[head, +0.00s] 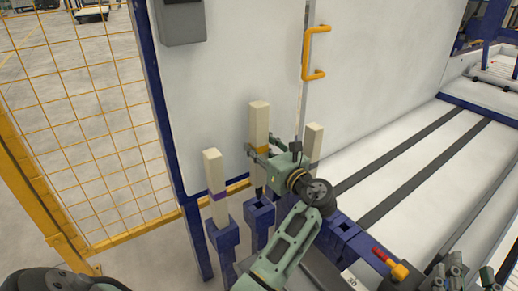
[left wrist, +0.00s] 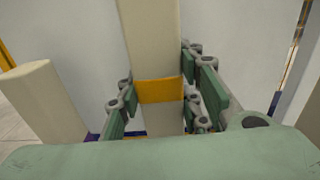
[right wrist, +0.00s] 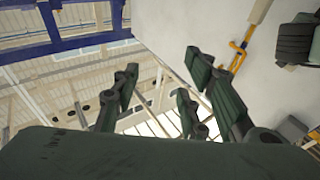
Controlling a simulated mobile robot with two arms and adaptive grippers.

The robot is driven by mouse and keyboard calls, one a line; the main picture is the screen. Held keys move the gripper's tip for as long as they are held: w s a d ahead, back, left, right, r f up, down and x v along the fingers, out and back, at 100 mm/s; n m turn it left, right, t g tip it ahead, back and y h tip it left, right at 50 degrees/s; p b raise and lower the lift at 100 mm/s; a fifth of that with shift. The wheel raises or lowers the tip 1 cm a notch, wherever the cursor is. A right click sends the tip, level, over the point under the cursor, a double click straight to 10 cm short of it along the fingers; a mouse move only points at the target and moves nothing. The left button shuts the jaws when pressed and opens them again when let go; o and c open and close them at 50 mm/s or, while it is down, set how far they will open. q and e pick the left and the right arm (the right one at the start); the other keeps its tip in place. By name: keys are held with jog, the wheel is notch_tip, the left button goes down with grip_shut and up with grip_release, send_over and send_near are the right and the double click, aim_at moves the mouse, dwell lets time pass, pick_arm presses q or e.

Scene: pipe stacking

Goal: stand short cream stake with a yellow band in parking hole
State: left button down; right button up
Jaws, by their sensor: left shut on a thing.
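The cream stake with a yellow band (head: 259,122) stands upright in the middle of the head view. My left gripper (head: 262,157) is shut on it around the band. In the left wrist view the yellow band (left wrist: 160,90) shows between the fingers (left wrist: 165,100). My right gripper (head: 458,268) is at the lower right of the head view. In the right wrist view its fingers (right wrist: 155,95) are apart and empty.
A cream stake with a purple band (head: 213,171) stands in a blue holder at left. Another cream stake (head: 314,138) stands at right, partly behind my gripper. A white cabinet with a yellow handle (head: 307,55) is behind. A red-and-yellow object (head: 396,268) lies near the right holder.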

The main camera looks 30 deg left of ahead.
pick_arm(q)
jog(key=shift+f+b, duration=0.5)
jog(key=shift+b, duration=0.15)
pick_arm(e)
jog(key=s+r+t+y, duration=0.1)
jog(key=s+r+t, duration=0.2)
jog(key=r, duration=0.4)
jog(key=shift+r+t+y, duration=0.15)
jog(key=shift+t+y, duration=0.15)
jog(key=shift+t, duration=0.4)
pick_arm(q)
jog(key=shift+d+f+p, duration=0.1)
jog(key=shift+p, duration=0.45)
pick_arm(e)
notch_tip(320, 180, down, 6)
jog(key=w+g+h, duration=0.1)
jog(key=w+g, duration=0.1)
jog(key=g, duration=0.1)
jog(key=shift+w+g, duration=0.3)
jog(key=shift+r, duration=0.15)
